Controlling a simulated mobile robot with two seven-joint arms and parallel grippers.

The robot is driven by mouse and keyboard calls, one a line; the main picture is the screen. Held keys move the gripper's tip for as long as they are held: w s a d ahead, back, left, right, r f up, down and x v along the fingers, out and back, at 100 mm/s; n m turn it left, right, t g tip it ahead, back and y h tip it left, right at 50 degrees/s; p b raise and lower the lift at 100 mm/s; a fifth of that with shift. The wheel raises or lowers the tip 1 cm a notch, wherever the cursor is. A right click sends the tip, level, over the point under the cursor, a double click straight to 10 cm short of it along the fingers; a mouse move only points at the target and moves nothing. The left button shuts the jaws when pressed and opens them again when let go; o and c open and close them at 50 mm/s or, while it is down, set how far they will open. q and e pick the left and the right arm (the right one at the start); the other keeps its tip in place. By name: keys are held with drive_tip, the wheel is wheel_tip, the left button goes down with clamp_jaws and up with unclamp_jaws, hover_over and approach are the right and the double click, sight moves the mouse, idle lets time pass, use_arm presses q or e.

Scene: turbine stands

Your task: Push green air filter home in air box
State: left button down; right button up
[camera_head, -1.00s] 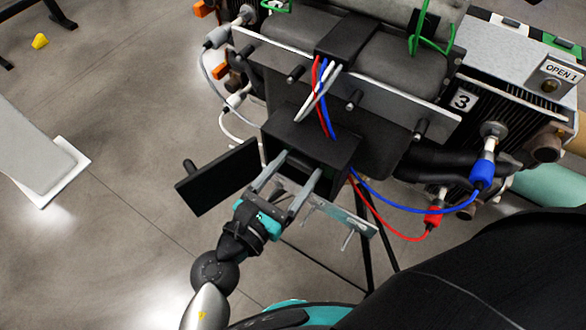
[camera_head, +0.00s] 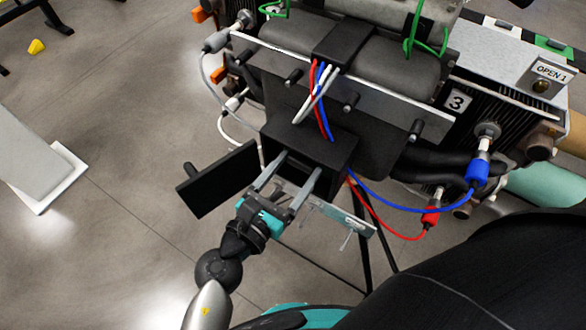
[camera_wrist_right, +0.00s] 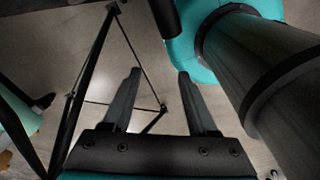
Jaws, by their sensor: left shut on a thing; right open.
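The black air box (camera_head: 340,152) hangs below the engine's grey rail, with its mouth facing me. Its black door (camera_head: 218,180) stands swung open to the left. My left gripper (camera_head: 298,164) is at the mouth, its two grey fingers spaced apart and reaching into the box. The fingertips are partly hidden inside. The green air filter is not visible; the box and fingers hide whatever sits between the tips. My right gripper (camera_wrist_right: 159,74) is open and empty in the right wrist view, away from the box, above the floor.
Red, blue and white wires (camera_head: 323,98) run over the box top. A blue connector (camera_head: 477,173) and a red connector (camera_head: 431,216) hang at the right. A grey bracket plate (camera_head: 345,214) lies right of the gripper.

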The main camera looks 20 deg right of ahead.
use_arm(q)
drive_tip(key=shift+w+d+r, duration=0.1)
drive_tip(key=shift+d+r, duration=0.05)
drive_tip(key=shift+r, duration=0.05)
drive_tip(key=shift+c, duration=1.8)
unclamp_jaws()
drive_tip(key=o, duration=0.3)
drive_tip(key=shift+w+d+f, duration=0.15)
drive_tip(key=shift+w+d, duration=0.15)
drive_tip(key=shift+d, duration=0.05)
drive_tip(key=shift+o, duration=0.3)
drive_tip(key=shift+s+a, duration=0.15)
drive_tip(key=shift+a, duration=0.05)
drive_tip(key=shift+s+a+f, duration=0.1)
drive_tip(key=shift+s+a, duration=0.05)
drive_tip(key=shift+a, duration=0.05)
drive_tip(key=b+v, duration=0.1)
drive_tip(key=v, duration=0.5)
drive_tip(key=shift+s+a, duration=0.2)
drive_tip(key=shift+a, duration=0.05)
